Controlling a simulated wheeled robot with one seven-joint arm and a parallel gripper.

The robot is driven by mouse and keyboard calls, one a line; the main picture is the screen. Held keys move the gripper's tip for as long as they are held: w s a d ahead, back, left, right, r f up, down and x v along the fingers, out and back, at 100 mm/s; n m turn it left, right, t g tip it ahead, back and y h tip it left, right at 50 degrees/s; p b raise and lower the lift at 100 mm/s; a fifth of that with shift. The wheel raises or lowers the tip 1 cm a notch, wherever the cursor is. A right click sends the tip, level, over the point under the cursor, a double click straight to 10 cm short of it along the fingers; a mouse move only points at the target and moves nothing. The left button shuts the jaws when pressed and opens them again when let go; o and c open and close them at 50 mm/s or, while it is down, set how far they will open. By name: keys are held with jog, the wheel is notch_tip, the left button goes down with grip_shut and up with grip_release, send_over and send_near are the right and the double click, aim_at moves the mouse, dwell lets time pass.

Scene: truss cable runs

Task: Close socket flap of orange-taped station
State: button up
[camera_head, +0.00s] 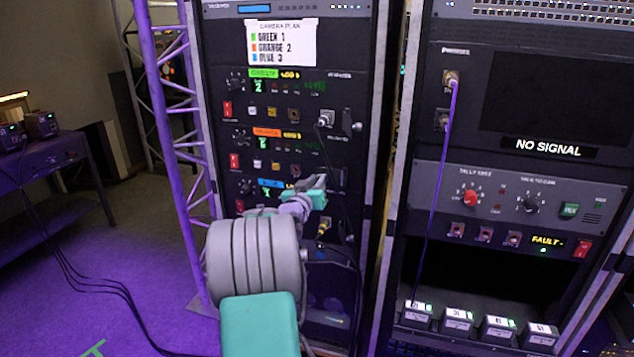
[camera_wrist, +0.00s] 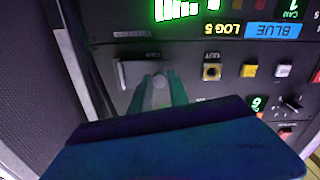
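The orange-taped station is the middle row of the left rack. Its orange tape (camera_head: 267,132) sits above a red switch and several buttons. In the wrist view its buttons (camera_wrist: 249,70) and an OUT socket (camera_wrist: 211,71) show upside down. Its socket flap (camera_wrist: 123,74) seems to be the grey plate standing out from the panel, left of my fingers there. My gripper (camera_head: 318,187) is at the right part of this row; its teal fingertips (camera_wrist: 161,88) are close to the panel at the socket. A pale round part shows between them. The fingers largely hide the socket; contact with the flap is unclear.
The green tape (camera_head: 264,73) row above has a plugged connector (camera_head: 325,118). The blue tape (camera_wrist: 275,31) row lies below the orange one. A second rack with a purple cable (camera_head: 440,170) stands right; a purple truss (camera_head: 165,110) stands left.

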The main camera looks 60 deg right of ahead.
grip_shut()
dwell(1.0)
